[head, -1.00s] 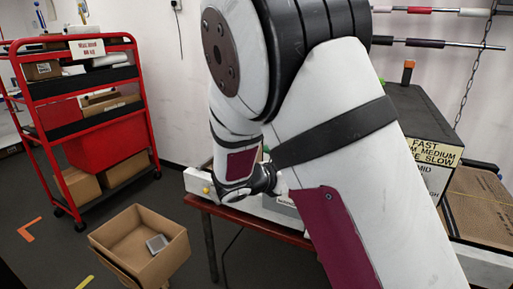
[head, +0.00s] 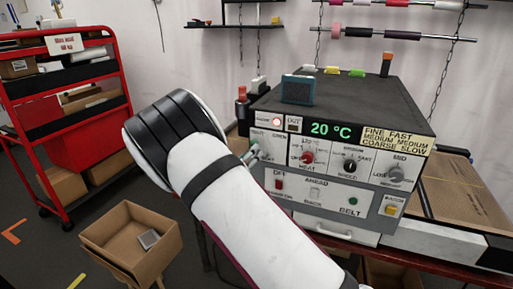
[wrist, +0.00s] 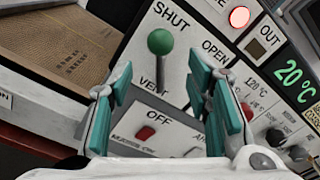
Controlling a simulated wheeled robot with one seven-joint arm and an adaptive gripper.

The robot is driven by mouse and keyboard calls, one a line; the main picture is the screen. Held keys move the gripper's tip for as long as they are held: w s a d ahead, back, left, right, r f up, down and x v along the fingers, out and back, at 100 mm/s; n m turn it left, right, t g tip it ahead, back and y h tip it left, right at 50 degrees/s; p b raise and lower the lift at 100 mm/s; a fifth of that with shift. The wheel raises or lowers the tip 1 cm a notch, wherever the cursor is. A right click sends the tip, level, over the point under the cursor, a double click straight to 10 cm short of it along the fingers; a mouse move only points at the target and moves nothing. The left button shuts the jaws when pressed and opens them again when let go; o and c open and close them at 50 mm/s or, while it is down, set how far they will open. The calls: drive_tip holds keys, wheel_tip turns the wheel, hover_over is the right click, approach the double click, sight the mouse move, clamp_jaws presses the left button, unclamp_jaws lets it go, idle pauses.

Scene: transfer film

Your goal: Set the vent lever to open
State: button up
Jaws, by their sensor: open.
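The vent lever (wrist: 160,60) has a green ball knob and a thin stem on the machine's white front panel. Its knob lies close beside the SHUT label (wrist: 172,15) and farther from the OPEN label (wrist: 215,52). My gripper (wrist: 160,88) is open and empty, with teal finger pads on either side below the knob in the wrist view. I cannot tell whether a pad touches the lever. In the head view my arm hides most of the gripper and the lever at the left end of the machine (head: 340,110).
The panel holds a lit red lamp (head: 277,121), a 20 °C display (head: 333,129), several knobs and a red OFF switch (wrist: 146,133) near my fingers. A red trolley (head: 105,128) stands at the left.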

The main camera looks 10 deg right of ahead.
drive_tip(key=x, duration=0.6)
drive_tip(key=shift+w+d, duration=0.15)
drive_tip(key=shift+w, duration=0.05)
clamp_jaws()
